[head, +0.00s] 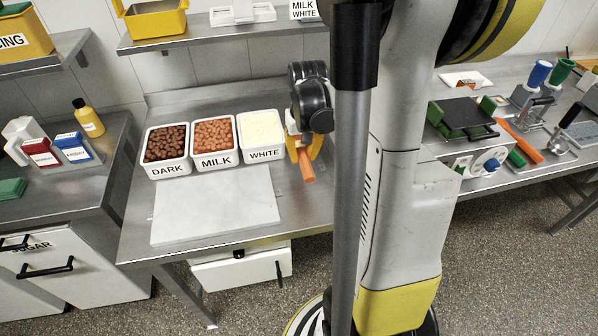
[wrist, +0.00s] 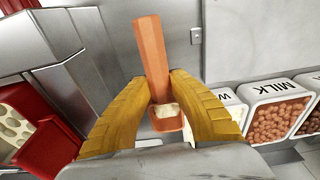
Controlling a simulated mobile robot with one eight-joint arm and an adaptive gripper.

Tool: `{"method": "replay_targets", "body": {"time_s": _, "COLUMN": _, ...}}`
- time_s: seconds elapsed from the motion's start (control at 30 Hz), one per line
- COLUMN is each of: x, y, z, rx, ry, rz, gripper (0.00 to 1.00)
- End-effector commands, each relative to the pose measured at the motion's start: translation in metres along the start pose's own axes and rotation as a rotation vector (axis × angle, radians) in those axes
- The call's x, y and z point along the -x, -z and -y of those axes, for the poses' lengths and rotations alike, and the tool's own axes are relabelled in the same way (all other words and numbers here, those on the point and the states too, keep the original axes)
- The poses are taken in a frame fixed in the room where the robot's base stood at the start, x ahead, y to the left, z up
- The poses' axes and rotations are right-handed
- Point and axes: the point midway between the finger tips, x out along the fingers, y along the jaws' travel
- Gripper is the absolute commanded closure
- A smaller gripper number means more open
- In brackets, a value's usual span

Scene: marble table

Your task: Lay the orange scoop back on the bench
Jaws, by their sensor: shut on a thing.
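The orange scoop (head: 306,167) is held in my gripper (head: 304,150), to the right of the tub labelled WHITE, with its orange handle hanging downward in the head view. In the wrist view the scoop (wrist: 153,55) stands between the two yellow fingers of my gripper (wrist: 160,100), which are shut on it. A pale, cream-coloured lump shows in or at the scoop's near end. The steel bench (head: 137,215) lies below. My own arm and column hide the bench's right part in the head view.
Tubs labelled DARK (head: 168,171), MILK (head: 214,160) and WHITE (head: 262,153) stand in a row at the bench's back. A pale marble slab (head: 215,211) lies in front of them. Bare steel shows along the bench's left and front edges. A shelf (head: 225,33) hangs above.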

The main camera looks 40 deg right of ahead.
Motion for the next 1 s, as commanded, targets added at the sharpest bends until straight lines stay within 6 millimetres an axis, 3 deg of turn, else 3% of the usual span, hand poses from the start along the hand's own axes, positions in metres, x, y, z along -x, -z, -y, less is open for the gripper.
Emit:
{"method": "replay_targets", "body": {"time_s": 0.1, "x": -0.025, "y": -0.003, "z": 0.0, "rx": 0.0, "ry": 0.0, "rz": 0.0, "gripper": 1.0}}
{"method": "replay_targets", "body": {"time_s": 0.5, "x": -0.083, "y": -0.01, "z": 0.0, "rx": 0.0, "ry": 0.0, "rz": 0.0, "gripper": 1.0}}
{"method": "replay_targets", "body": {"time_s": 0.73, "x": -0.086, "y": -0.011, "z": 0.0, "rx": 0.0, "ry": 0.0, "rz": 0.0, "gripper": 1.0}}
{"method": "replay_targets", "body": {"time_s": 0.77, "x": -0.086, "y": -0.011, "z": 0.0, "rx": 0.0, "ry": 0.0, "rz": 0.0, "gripper": 0.73}}
{"method": "replay_targets", "body": {"time_s": 0.8, "x": -0.086, "y": -0.011, "z": 0.0, "rx": 0.0, "ry": 0.0, "rz": 0.001, "gripper": 0.6}}
{"method": "replay_targets", "body": {"time_s": 1.0, "x": -0.085, "y": -0.011, "z": 0.0, "rx": 0.0, "ry": 0.0, "rz": 0.0, "gripper": 0.58}}
